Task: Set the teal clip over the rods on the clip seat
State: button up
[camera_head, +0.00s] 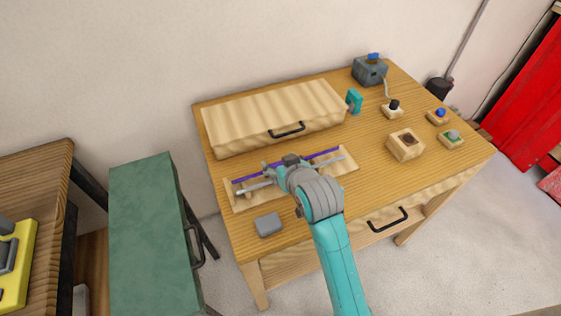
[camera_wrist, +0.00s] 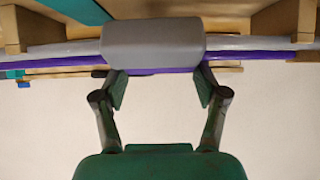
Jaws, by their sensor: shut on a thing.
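A small upright teal piece, which looks like the teal clip (camera_head: 354,101), stands on the table right of the long wooden box, away from my gripper. My gripper (camera_head: 287,168) is at the middle of a purple rod (camera_head: 317,156) and a pale grey rod (camera_head: 254,187), which lie side by side across a wooden rack (camera_head: 243,204). In the wrist view my gripper (camera_wrist: 160,78) is shut on a grey block (camera_wrist: 153,46). The block overlaps the grey rod (camera_wrist: 75,48) and purple rod (camera_wrist: 60,60); I cannot tell whether it touches them. My arm hides the rack's middle.
A loose grey block (camera_head: 268,224) lies at the table's front left. The wooden box (camera_head: 275,115) with a black handle stands behind the rack. A wooden block with a dark top (camera_head: 405,145), several button blocks and a grey device (camera_head: 369,71) occupy the right side.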

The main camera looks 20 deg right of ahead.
jog(key=shift+f, duration=0.25)
jog(key=o, duration=1.3)
jog(key=shift+o, duration=0.2)
jog(key=v, duration=0.7)
jog(key=shift+s, duration=0.25)
jog(key=shift+s+r, duration=0.1)
